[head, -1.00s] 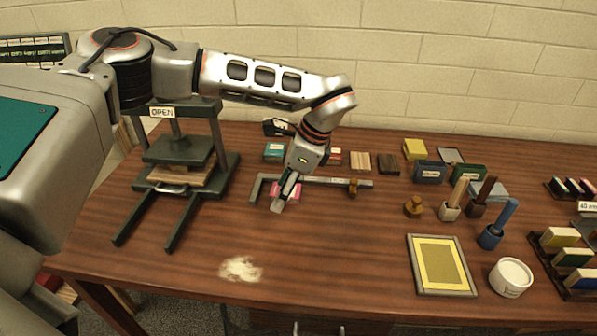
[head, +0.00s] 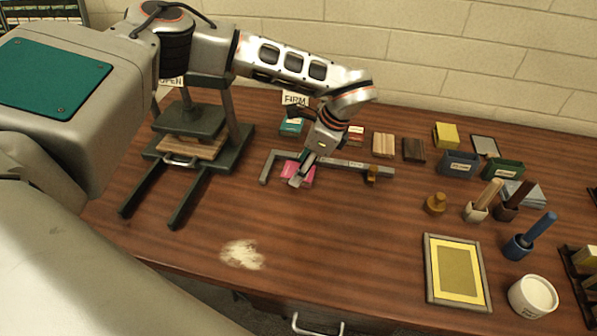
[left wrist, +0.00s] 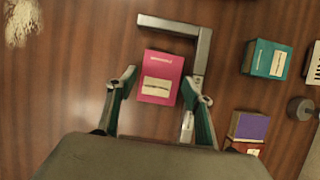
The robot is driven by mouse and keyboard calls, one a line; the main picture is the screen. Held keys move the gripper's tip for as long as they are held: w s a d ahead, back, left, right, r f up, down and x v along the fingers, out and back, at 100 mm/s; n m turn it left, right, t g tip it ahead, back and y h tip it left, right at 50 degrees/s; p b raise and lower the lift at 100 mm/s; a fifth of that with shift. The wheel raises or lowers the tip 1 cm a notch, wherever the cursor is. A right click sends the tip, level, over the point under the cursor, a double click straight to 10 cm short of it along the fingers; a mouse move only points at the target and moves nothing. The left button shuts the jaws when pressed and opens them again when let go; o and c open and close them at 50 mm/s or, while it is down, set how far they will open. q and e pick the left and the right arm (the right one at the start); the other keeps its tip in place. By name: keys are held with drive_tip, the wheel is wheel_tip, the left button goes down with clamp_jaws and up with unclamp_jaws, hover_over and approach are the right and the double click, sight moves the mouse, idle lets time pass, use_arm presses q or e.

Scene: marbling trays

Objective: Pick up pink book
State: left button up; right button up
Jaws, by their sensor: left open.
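The pink book (left wrist: 162,70) lies flat on the wooden table in the left wrist view, with a pale label on its cover. It sits in the corner of a grey L-shaped metal bar (left wrist: 203,50). My left gripper (left wrist: 160,84) is open, with one finger on each side of the book's near end; I cannot tell whether the fingers touch it. In the head view the left gripper (head: 303,172) hangs over the pink book (head: 308,178) and partly hides it. The right gripper is not in view.
A dark press (head: 200,140) stands left of the book. A teal book (left wrist: 268,59) and a purple block (left wrist: 250,126) lie to the right in the wrist view. White powder (head: 242,254) is on the table's front.

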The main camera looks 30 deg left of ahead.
use_arm(q)
drive_tip(key=shift+a+f, duration=0.2)
drive_tip(key=shift+f, duration=0.2)
drive_tip(key=c, duration=0.9)
drive_tip(key=shift+r, duration=0.1)
